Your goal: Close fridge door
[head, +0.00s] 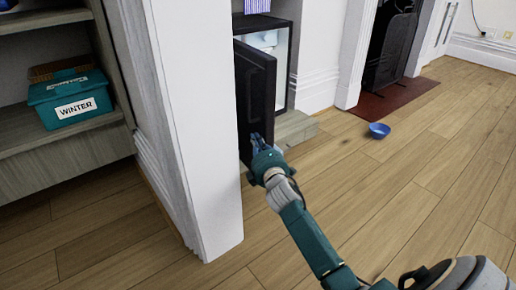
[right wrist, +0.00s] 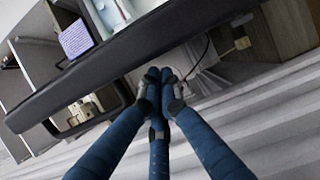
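The fridge (head: 289,75) is a small dark-framed unit in a wall recess, with a pale lit interior. Its dark door (head: 257,90) stands open, swung out toward me beside the white wall. My right gripper (head: 256,140) is at the lower part of the door, close to its outer side. In the right wrist view the door (right wrist: 90,82) is a dark slanting band, and the tips of my right gripper (right wrist: 160,76) are together just below it. I see nothing between the tips; whether they touch the door I cannot tell. My left gripper is out of view.
A white wall end (head: 200,120) stands left of the door. A pale wooden block (head: 297,127) lies under the fridge. Shelves with a teal box (head: 70,98) are at the left. The floor at the right is mostly clear.

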